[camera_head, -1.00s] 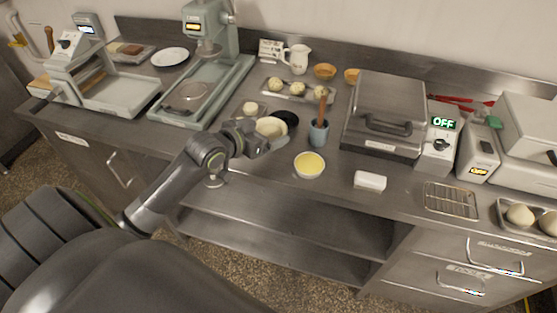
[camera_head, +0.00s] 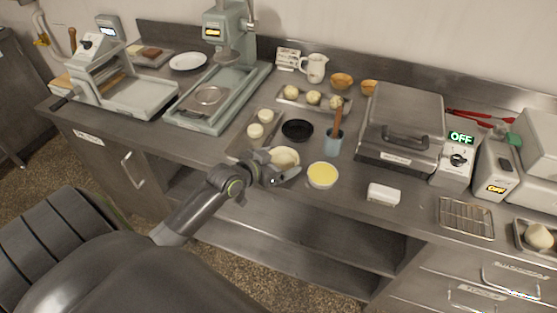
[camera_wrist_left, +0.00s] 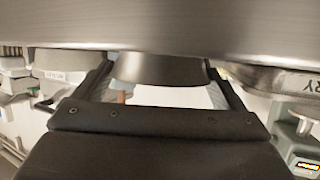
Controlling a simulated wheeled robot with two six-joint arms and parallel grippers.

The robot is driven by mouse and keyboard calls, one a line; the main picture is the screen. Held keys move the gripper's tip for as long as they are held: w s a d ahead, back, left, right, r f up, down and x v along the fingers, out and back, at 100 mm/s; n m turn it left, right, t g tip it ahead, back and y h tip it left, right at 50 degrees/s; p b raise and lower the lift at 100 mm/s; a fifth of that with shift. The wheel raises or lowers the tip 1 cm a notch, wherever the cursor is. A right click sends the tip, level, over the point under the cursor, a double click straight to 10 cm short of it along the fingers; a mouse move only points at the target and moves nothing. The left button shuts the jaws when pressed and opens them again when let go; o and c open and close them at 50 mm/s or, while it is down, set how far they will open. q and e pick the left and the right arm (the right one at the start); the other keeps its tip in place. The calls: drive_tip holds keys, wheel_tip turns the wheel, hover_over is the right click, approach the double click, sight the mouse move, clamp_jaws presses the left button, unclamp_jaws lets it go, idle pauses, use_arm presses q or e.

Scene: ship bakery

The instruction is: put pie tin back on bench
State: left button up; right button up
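The pie tin (camera_head: 285,158) shows in the head view as a shallow round dish with a pale cream inside. My left gripper (camera_head: 283,172) is at its near side, with its fingers closed around the wall. The tin appears held just above the front part of the steel bench (camera_head: 345,195); the exact gap is hard to tell. In the left wrist view a dark grey tapered body (camera_wrist_left: 155,68), apparently the tin, sits between the two fingers. A wide grey surface hides much above it. My right gripper is not in view.
A black round dish (camera_head: 297,130) lies behind the tin. A yellow-filled bowl (camera_head: 322,175) stands close to its right, and a blue pot with a wooden handle (camera_head: 334,143) behind that. Bare bench lies around the white block (camera_head: 383,194).

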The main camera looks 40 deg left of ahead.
use_arm(q)
drive_tip(key=shift+o, duration=0.7)
drive_tip(key=shift+r, duration=0.15)
drive_tip(key=v, duration=1.2)
drive_tip(key=shift+p, duration=0.35)
